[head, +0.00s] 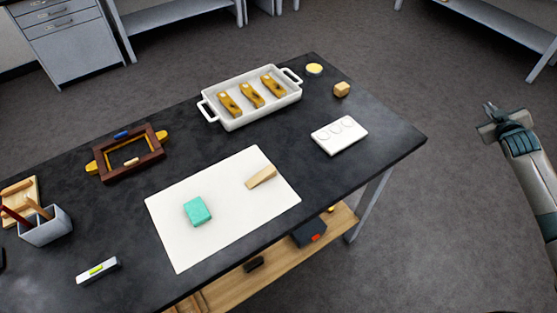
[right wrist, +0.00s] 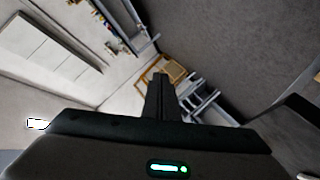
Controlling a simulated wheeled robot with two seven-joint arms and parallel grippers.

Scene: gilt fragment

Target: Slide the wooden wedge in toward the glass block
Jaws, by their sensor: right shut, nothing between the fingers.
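The wooden wedge (head: 261,177) lies on the white sheet (head: 180,248) on the dark table. The teal glass block (head: 198,211) lies on the same sheet, to the left of the wedge and nearer the front, with a clear gap between them. My right gripper (head: 490,108) is off to the right of the table, in the air, well away from both. In the right wrist view its fingers (right wrist: 160,82) are together and empty. My left gripper is not in view.
A white tray (head: 238,121) with several golden pieces stands at the back. A white palette (head: 339,135), a small wooden cube (head: 341,89) and a yellow disc (head: 314,68) lie right. A brown frame (head: 127,152), a tool holder (head: 46,228) and a level (head: 98,270) are left.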

